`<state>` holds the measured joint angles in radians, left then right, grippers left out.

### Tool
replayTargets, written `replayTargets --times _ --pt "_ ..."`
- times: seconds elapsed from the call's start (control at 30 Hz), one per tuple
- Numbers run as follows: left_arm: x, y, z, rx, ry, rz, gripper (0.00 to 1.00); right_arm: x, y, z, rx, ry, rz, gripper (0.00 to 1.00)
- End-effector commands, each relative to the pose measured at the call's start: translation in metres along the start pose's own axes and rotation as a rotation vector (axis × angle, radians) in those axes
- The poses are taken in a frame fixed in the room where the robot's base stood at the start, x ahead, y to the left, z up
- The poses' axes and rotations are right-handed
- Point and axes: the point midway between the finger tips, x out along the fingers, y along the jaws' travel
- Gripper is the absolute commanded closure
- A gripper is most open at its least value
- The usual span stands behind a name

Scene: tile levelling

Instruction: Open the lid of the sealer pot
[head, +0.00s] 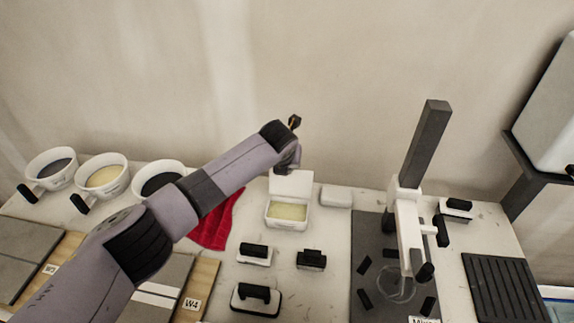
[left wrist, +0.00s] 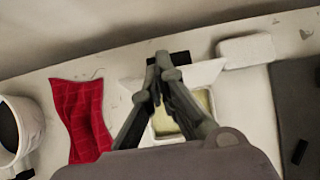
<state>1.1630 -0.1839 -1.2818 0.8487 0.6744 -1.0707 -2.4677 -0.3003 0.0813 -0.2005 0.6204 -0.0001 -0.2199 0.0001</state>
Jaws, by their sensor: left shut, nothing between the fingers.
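The sealer pot (head: 288,224) is a small white box with pale yellow content, standing near the back of the table. Its white lid (head: 291,184) stands raised at the back edge, so the content shows. In the left wrist view the pot (left wrist: 163,137) is partly hidden behind my fingers, and the raised lid (left wrist: 205,74) shows behind them. My left gripper (left wrist: 162,66) is shut and empty, its fingertips in front of the lid and a black part at its top. In the head view my left arm reaches over the table to the pot; the fingertips are not clear there.
A red cloth (head: 216,222) lies left of the pot, and a white block (head: 336,196) to its right. Several white cups stand at the left. Black-handled tools (head: 257,297) lie in front. A tall stand (head: 408,216) rises at the right.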

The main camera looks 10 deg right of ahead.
Motion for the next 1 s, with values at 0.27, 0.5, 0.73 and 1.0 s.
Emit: replayTargets --times 0.27,0.5,0.73,1.0 --pt "-0.005 -0.001 0.001 0.001 -0.002 -0.002 1.0 0.0 0.001 0.001 0.0 -0.001 0.001 0.62" --pt "-0.033 0.001 0.001 0.002 -0.003 0.0 1.0 0.0 0.0 0.0 0.001 0.0 0.0 0.62" --pt "-0.075 0.0 0.001 0.001 -0.003 -0.002 1.0 0.0 -0.001 0.0 0.001 0.0 -0.001 0.62" --pt "-0.112 0.0 0.001 0.001 -0.001 -0.001 1.0 0.0 -0.001 0.0 0.001 0.0 -0.001 0.62"
